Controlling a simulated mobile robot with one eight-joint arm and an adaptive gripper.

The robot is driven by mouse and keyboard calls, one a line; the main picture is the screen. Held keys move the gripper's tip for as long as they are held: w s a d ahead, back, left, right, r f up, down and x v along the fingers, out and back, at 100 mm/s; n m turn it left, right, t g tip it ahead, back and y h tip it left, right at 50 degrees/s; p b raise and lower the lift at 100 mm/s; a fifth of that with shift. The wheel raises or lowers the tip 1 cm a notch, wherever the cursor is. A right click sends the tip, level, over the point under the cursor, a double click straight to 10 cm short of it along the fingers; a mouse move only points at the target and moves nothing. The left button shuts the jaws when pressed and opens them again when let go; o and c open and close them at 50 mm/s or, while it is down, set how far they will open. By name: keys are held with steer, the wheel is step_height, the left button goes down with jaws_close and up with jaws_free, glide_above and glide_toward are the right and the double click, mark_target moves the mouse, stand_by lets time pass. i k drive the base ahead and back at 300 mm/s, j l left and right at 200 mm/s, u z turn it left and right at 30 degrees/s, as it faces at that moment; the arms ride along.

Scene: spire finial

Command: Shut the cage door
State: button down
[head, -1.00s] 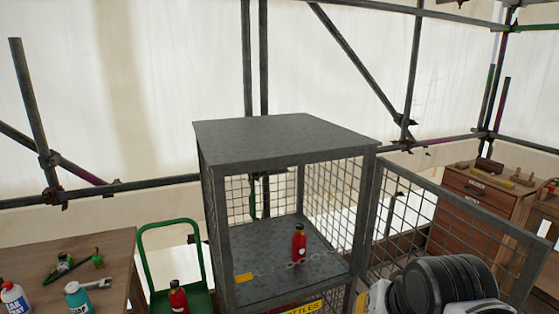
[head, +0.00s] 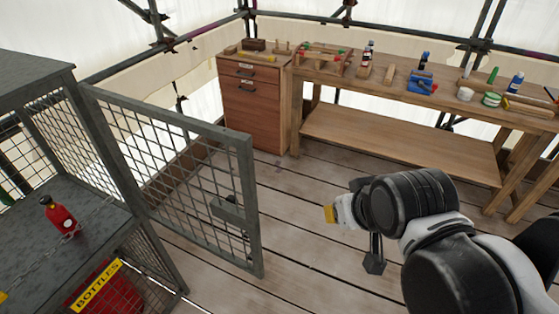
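The cage door (head: 247,185) is a grey steel frame with wire mesh, in the head view. It stands open, swung out to the right from its hinge side at the cage's corner. A small grey latch box (head: 228,208) sits near its free edge. The cage (head: 30,82) is at the left, its front open. A red bottle (head: 62,216) stands on its shelf behind a chain. My gripper (head: 374,262) shows only in part, as a dark piece below my black and white arm. It is right of the door, apart from it; its fingers are not clear.
A yellow BOTTLES sign (head: 96,286) is on the cage's lower part, with something red behind the mesh. A drawer cabinet (head: 252,110) and a long wooden workbench (head: 400,150) with tools stand at the back. The plank floor (head: 310,190) between door and bench is clear.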

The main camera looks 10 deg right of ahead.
mark_target(248, 220)
steer(key=i+l+z, duration=0.25)
steer(key=i+l, duration=0.3)
steer(key=i+u, duration=0.15)
steer(key=u, duration=0.3)
steer(key=i+l+u, duration=0.15)
steer(key=u, duration=0.3)
steer(key=i+l+u, duration=0.15)
steer(key=u, duration=0.35)
steer(key=l+u, duration=0.25)
steer(key=u, duration=0.2)
steer(key=i+l+u, duration=0.15)
steer(key=u, duration=0.25)
steer(key=i+l+u, duration=0.1)
steer(key=l+u, duration=0.3)
steer(key=i+l+u, duration=0.1)
steer(key=u, duration=0.3)
steer(key=k+u, duration=0.1)
steer(key=k, duration=0.3)
steer(key=k+j+u, duration=0.1)
steer(key=k, duration=0.3)
